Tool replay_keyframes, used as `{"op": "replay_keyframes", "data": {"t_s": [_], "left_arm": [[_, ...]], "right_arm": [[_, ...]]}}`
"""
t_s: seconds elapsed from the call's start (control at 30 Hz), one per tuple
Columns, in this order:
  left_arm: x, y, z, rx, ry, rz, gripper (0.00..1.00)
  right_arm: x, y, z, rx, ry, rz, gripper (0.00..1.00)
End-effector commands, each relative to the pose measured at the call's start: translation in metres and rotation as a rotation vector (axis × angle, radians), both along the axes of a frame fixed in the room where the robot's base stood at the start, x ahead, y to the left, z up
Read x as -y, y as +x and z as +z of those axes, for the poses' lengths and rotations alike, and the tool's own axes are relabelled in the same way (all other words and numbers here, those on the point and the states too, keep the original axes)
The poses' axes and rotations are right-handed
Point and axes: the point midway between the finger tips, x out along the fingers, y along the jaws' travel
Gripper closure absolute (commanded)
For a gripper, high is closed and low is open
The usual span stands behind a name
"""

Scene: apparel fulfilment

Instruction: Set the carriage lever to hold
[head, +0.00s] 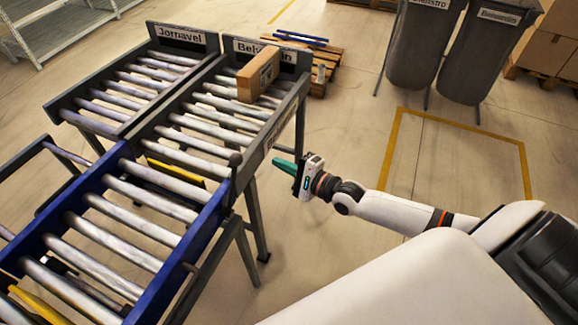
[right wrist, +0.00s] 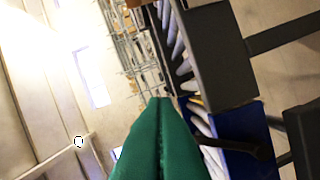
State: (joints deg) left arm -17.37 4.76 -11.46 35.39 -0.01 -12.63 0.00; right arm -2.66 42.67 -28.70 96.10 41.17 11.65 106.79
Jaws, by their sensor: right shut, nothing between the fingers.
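The blue roller carriage (head: 172,265) stands at the left of the head view, against the near end of the grey roller lanes. A dark knob-ended lever (head: 235,159) appears to rise at its right corner, by the lane's end. A dark bar that may be this lever (right wrist: 228,144) crosses in front of the blue carriage side (right wrist: 236,125) in the right wrist view. My right gripper (head: 276,163) has green fingers, shut and empty, pointing left at the lane's side and apart from the knob. Its closed fingers (right wrist: 160,115) fill the lower middle of the wrist view.
Two grey lanes carry the signs Jornavel (head: 180,34) and a partly covered one starting "Bel". A cardboard box (head: 258,74) sits on the right lane's far end. Grey bins (head: 425,45) and a pallet (head: 318,58) stand behind. Yellow-outlined floor (head: 460,150) is clear.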

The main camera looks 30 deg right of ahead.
Motion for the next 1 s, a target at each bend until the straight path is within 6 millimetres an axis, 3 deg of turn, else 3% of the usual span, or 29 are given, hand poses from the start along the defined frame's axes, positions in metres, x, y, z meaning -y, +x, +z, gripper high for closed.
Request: {"op": "replay_keyframes", "data": {"t_s": [0.23,0.3,0.5,1.0], "left_arm": [[0.002,0.005,0.008,0.008,-0.003,0.001,0.66],[0.003,0.005,0.021,0.008,-0.004,0.001,0.66],[0.004,0.007,0.031,0.01,-0.005,0.002,0.66],[0.004,0.005,0.032,0.008,-0.005,0.002,0.66]], "right_arm": [[-0.023,0.05,-0.002,0.002,0.0,0.0,1.0],[-0.036,0.045,0.005,-0.002,0.006,0.0,1.0],[-0.055,0.042,0.01,-0.001,0.002,0.0,1.0],[-0.06,0.041,0.009,0.001,-0.003,-0.001,1.0]]}}
